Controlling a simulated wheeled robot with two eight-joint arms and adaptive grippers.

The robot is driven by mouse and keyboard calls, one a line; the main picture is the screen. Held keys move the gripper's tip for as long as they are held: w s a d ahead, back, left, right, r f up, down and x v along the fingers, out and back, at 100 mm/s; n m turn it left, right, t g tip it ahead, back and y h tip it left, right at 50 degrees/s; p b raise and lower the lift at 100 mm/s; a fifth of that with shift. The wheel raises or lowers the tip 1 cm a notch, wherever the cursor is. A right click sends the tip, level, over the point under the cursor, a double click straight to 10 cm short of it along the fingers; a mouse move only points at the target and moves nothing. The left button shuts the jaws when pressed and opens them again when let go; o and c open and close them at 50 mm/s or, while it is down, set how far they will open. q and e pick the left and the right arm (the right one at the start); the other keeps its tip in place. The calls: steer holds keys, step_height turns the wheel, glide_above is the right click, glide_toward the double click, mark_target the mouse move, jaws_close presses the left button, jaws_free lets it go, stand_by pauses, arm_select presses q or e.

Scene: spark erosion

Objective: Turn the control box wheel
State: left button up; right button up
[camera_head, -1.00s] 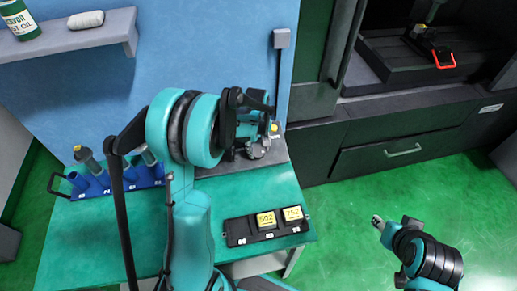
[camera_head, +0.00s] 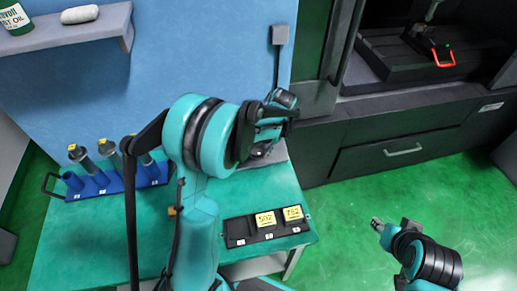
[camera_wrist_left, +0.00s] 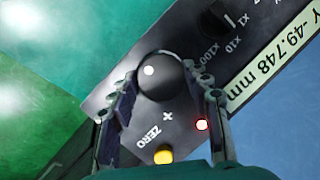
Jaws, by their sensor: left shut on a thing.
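The control box (camera_wrist_left: 185,75) fills the middle of the left wrist view as a dark tilted panel. Its round black wheel (camera_wrist_left: 160,76) has a white dot on top. My left gripper (camera_wrist_left: 163,85) is shut on the wheel, one finger on each side. In the head view my left gripper (camera_head: 283,103) is above the table's back right corner; the arm hides much of the box there. My right gripper (camera_head: 377,224) is out over the floor at the right, its jaws too small to read.
The panel has a yellow ZERO button (camera_wrist_left: 163,156), a lit red lamp (camera_wrist_left: 202,125), a selector (camera_wrist_left: 216,20) and a Y readout (camera_wrist_left: 270,65). A blue holder (camera_head: 115,184), a black tray (camera_head: 265,228) with yellow blocks and a green table (camera_head: 115,235) lie below. A dark machine (camera_head: 395,150) stands right.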

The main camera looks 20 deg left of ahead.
arm_select(q)
steer(key=m, duration=0.2)
steer(key=m+y+b, duration=0.1)
steer(key=m, duration=0.2)
steer(key=shift+s+d+f+t+y, duration=0.15)
steer(key=shift+s+f+t+y, duration=0.05)
steer(key=shift+t+y, duration=0.1)
steer(key=shift+s+m+t+y+b, duration=0.1)
steer(key=shift+m+t+y+b, duration=0.25)
steer(key=shift+m, duration=0.85)
steer(key=shift+m+t+y+b, duration=0.15)
steer(key=shift+m+t+b, duration=0.2)
steer(key=shift+m, duration=0.85)
steer(key=o, duration=1.1)
steer(key=shift+o, duration=0.2)
steer(key=v, duration=1.2)
